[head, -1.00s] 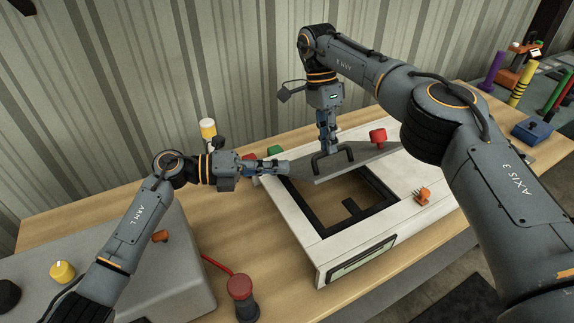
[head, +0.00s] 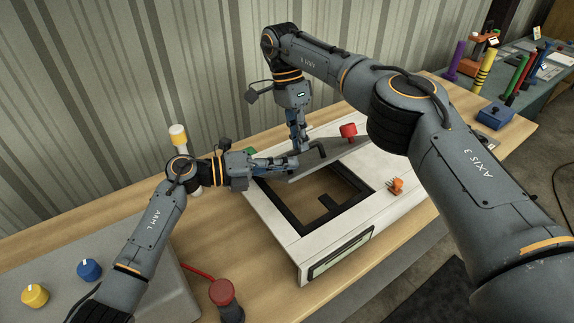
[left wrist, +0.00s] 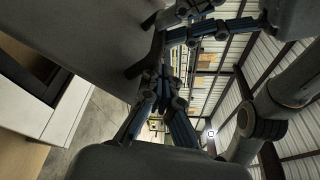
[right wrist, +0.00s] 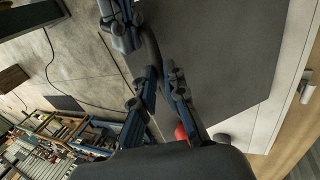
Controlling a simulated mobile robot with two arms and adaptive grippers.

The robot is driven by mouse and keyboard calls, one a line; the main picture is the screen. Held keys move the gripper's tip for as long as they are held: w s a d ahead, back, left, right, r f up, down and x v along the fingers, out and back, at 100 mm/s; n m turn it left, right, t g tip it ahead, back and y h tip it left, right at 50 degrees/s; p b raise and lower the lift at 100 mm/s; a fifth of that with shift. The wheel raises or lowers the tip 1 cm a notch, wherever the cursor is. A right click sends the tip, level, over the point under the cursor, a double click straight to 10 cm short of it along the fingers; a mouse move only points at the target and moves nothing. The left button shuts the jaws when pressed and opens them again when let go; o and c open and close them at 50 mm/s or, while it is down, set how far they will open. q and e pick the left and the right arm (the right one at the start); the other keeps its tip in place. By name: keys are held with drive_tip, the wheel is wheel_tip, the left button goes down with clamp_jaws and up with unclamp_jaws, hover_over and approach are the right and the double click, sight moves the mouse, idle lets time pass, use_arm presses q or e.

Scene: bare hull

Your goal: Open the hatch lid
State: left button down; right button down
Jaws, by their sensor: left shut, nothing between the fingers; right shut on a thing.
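The hatch lid (head: 342,154) is a grey panel, tilted up at the back of a white box (head: 284,232). A dark opening shows in front of it. A dark bar handle (head: 321,153) stands on the lid. My right gripper (head: 299,146) is shut on this handle, also seen in the right wrist view (right wrist: 160,84). My left gripper (head: 292,163) is shut and empty at the lid's left end, close beside the right gripper. In the left wrist view, the lid (left wrist: 85,35) fills the upper left. Whether the left fingers touch the lid is unclear.
A red knob (head: 348,130) and an orange part (head: 395,186) are on the box. A grey console with knobs (head: 88,269) and a red-topped post (head: 222,292) stand at front left. A yellow-topped post (head: 178,135) stands behind my left arm.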

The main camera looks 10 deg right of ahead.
use_arm(q)
drive_tip(key=shift+w+a+r, duration=0.2)
drive_tip(key=shift+w+r, duration=0.25)
drive_tip(key=shift+r, duration=0.05)
use_arm(e)
drive_tip(key=shift+w+a+f, duration=0.1)
drive_tip(key=shift+a+f, duration=0.15)
